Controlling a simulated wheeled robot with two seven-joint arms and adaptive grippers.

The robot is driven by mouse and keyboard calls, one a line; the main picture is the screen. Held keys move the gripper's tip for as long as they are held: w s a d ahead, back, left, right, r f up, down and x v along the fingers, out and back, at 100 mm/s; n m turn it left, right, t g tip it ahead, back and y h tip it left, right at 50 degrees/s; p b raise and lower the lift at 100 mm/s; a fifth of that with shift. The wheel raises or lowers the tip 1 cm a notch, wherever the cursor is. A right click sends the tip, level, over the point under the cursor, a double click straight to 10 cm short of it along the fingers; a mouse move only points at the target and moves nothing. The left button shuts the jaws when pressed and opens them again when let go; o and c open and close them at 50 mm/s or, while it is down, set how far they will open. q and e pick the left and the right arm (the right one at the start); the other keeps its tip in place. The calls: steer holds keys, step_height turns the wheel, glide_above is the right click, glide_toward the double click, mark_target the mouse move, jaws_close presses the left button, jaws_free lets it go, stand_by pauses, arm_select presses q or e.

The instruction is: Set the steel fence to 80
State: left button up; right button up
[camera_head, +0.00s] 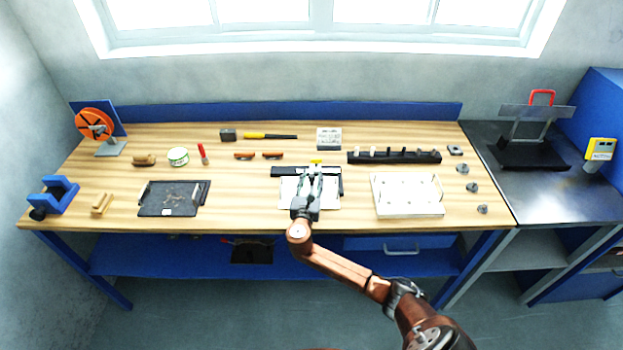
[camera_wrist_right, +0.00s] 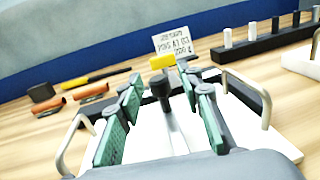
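My right gripper (camera_head: 312,184) is over the middle of the bench, above a white plate (camera_head: 328,201) with a black bar (camera_head: 290,171) along its far edge. In the right wrist view its two green-padded fingers (camera_wrist_right: 167,100) are spread apart. I cannot tell for sure which part is the steel fence, and no scale reading is legible. My left gripper is not in view.
A black tray (camera_head: 148,208) lies to the left and a white board with wire handles (camera_head: 407,210) to the right. Behind stand a white printed block (camera_head: 328,139) and a long black rack (camera_head: 394,158). Bent wire handles (camera_wrist_right: 246,99) rise beside the fingers.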

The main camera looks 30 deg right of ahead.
steer(key=shift+w, duration=0.1)
steer(key=c, duration=0.6)
jaws_close()
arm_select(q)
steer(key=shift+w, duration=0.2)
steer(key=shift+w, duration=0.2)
